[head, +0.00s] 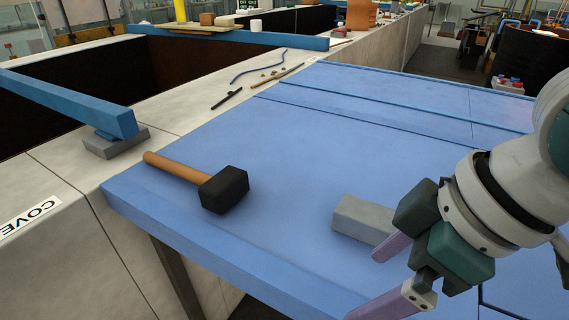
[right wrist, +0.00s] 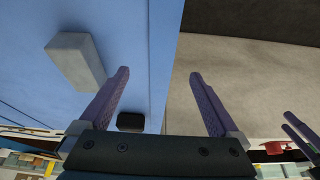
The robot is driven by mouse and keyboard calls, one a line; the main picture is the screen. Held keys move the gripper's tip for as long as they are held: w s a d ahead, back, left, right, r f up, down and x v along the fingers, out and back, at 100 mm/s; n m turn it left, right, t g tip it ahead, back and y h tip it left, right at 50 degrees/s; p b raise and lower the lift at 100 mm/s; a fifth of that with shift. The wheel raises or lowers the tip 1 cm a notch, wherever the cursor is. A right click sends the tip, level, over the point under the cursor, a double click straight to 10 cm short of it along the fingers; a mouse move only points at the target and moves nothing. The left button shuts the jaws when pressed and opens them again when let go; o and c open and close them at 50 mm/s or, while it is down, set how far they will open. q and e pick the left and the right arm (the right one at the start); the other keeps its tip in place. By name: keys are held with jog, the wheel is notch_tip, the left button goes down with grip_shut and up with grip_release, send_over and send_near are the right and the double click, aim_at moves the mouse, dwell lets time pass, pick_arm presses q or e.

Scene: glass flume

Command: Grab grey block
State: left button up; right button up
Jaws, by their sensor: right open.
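A plain grey block (head: 362,219) lies flat on the blue table, right of centre in the head view. Its right end is partly hidden behind my right gripper (head: 366,284), which is open and empty, its purple fingers apart on the near side of the block. In the right wrist view the block (right wrist: 75,60) lies at the upper left, outside the span of the open fingers (right wrist: 160,74). Nothing is between them. Two purple fingers at the right edge of that view look like my left gripper (right wrist: 298,132); their opening is unclear.
A mallet (head: 224,190) with a wooden handle lies left of the block on the blue table (head: 300,130). Another grey block (head: 116,143) sits under a blue beam (head: 70,100) on the concrete wall. Thin tools lie along the far ledge. The table's middle is clear.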

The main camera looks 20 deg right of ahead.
aim_at(374, 214)
jog(key=shift+n, duration=0.3)
jog(key=w+d, duration=0.2)
jog(key=w+d+b, duration=0.1)
jog(key=w, duration=0.1)
jog(key=shift+d+r, duration=0.3)
jog(key=shift+d, duration=0.05)
jog(key=w+d+r, duration=0.1)
jog(key=d, duration=0.1)
jog(key=w+d+r+b, duration=0.1)
jog(key=w+d+r, duration=0.1)
jog(key=w+d, duration=0.1)
jog(key=shift+d+r, duration=0.3)
jog(key=shift+d, duration=0.05)
jog(key=shift+w+d, duration=0.2)
jog(key=x, duration=0.4)
jog(key=shift+a+b, duration=0.1)
jog(key=shift+b, duration=0.25)
jog(key=x, duration=0.4)
jog(key=shift+a+f, duration=0.15)
jog(key=shift+f, duration=0.1)
jog(key=shift+w+f, duration=0.15)
jog(key=shift+f, duration=0.2)
jog(key=shift+f, duration=0.15)
grip_shut()
